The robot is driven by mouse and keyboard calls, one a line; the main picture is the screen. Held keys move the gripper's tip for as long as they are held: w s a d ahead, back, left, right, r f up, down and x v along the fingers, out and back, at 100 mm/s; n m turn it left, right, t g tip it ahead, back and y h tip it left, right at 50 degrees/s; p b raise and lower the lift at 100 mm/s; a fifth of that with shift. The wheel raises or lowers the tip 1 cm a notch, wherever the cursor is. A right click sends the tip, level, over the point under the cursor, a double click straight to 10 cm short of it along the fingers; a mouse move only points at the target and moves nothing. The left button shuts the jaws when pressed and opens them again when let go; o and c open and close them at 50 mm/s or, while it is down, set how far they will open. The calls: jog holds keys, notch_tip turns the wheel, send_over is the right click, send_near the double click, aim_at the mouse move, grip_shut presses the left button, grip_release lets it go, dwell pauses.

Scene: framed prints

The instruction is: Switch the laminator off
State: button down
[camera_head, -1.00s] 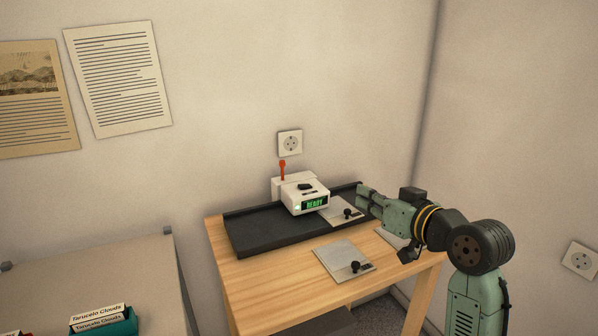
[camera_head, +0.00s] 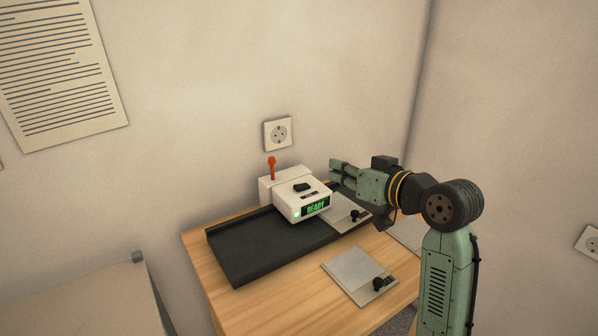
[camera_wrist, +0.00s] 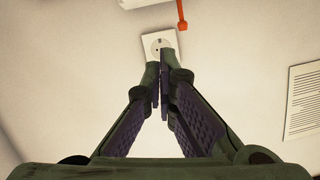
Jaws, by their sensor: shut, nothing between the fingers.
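The laminator (camera_head: 300,198) is a small white box at the back of a black tray on the wooden table. Its front display glows green and reads READY, with a small lit light beside it. A black rocker-like piece (camera_head: 303,187) sits on its top. A red lever (camera_head: 271,168) stands upright at its back left; it also shows in the wrist view (camera_wrist: 182,18). My gripper (camera_head: 334,172) is right of the laminator in the head view, apart from the lever. In the wrist view my gripper (camera_wrist: 161,70) has its fingers together and empty.
The black tray (camera_head: 245,255) lies under the laminator. A grey plate with a black knob (camera_head: 352,270) lies at the table's front, another beside the laminator. A wall socket (camera_head: 277,133) is above. The bare wood (camera_head: 207,262) at left is free.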

dwell(0.4)
jog(key=p, duration=0.3)
send_over(308, 192)
jog(key=shift+w+d+f, duration=0.1)
jog(key=shift+w+f, duration=0.05)
jog(key=shift+f, duration=0.4)
jog(key=shift+w+d+f, duration=0.1)
jog(key=shift+f, duration=0.45)
jog(key=f, duration=0.2)
jog(key=shift+s+a+f, duration=0.1)
jog(key=shift+s+f, duration=0.2)
jog(key=shift+f, duration=0.05)
jog(key=shift+a+f+p, duration=0.1)
jog(key=shift+f+p, duration=0.2)
jog(key=shift+f, duration=0.4)
jog(key=shift+f, duration=0.1)
